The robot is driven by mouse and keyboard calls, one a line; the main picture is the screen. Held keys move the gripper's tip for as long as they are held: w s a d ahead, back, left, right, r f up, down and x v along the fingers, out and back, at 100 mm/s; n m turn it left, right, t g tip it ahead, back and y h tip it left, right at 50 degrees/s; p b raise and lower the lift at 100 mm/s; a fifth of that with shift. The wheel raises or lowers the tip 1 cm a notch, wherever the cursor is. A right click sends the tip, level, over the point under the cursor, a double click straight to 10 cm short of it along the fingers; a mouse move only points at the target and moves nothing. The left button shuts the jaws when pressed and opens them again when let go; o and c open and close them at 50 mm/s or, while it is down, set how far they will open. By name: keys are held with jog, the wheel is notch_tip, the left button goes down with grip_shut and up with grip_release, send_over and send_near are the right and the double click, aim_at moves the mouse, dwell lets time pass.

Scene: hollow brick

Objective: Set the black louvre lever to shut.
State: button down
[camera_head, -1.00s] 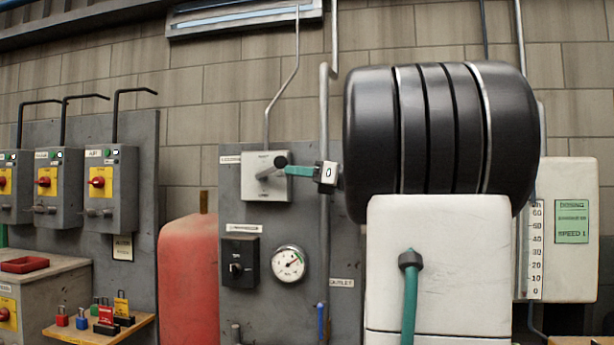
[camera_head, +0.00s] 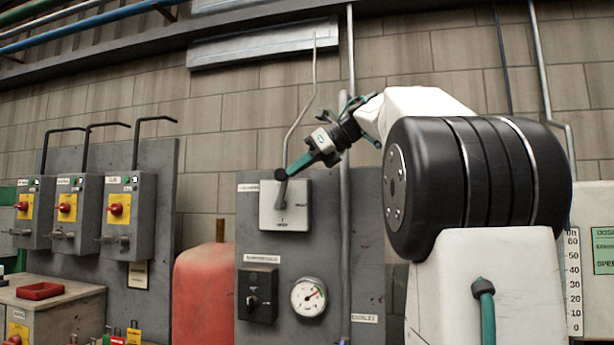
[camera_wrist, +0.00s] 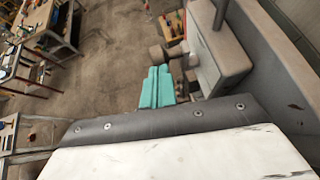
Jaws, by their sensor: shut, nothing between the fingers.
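The louvre lever has a black knob (camera_head: 281,174) and a grey arm on a pale square plate (camera_head: 284,216). The lever stands roughly upright, its knob at the plate's top edge. The plate's lettering is too small to read surely. My gripper (camera_head: 291,170) comes from the upper right, its teal fingers shut and empty. The fingertips are right beside the knob; I cannot tell whether they touch. In the wrist view the closed fingers (camera_wrist: 157,87) point at the dark knob (camera_wrist: 157,53). A rod rises from the plate to the grey louvre (camera_head: 262,45), whose slats look flat.
Below the plate are a black rotary switch (camera_head: 257,295) and a round gauge (camera_head: 308,297). A vertical pipe (camera_head: 345,220) runs close right of the lever. A red tank (camera_head: 203,295) and several grey switch boxes (camera_head: 128,215) stand to the left.

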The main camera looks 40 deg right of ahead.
jog(key=shift+w+a+r, duration=0.3)
jog(key=shift+w, duration=0.2)
jog(key=shift+w+a+r, duration=0.3)
jog(key=shift+w, duration=0.15)
jog(key=w+r+v, duration=0.1)
jog(key=v, duration=1.2)
jog(key=shift+a+r, duration=0.4)
